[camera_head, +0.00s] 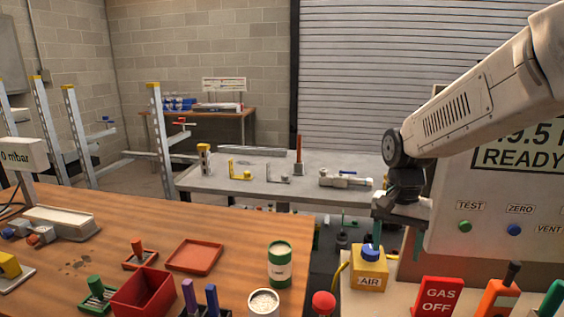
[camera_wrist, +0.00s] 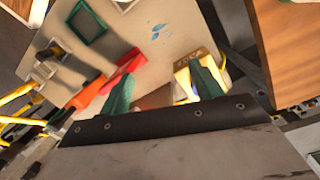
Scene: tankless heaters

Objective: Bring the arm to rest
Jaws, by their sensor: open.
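My gripper (camera_head: 399,238) hangs below my white arm at the right of the head view, fingers pointing down. It is open. In the wrist view its two green fingers (camera_wrist: 163,90) are spread apart with nothing held between them. The yellow AIR box (camera_head: 369,268) with a blue knob sits just below and left of it in the head view. The red GAS OFF piece (camera_head: 438,296) stands lower right of it. Behind the arm is a grey panel (camera_head: 472,242) with READY on its display, partly hidden by my arm.
A wooden table (camera_head: 215,262) at left holds a red bin (camera_head: 143,292), a flat red tray (camera_head: 194,256) and a green-and-white can (camera_head: 279,265). A grey bench (camera_head: 222,183) with fittings stands behind. A red knob (camera_head: 323,304) stands at the front. Open air lies left of my gripper.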

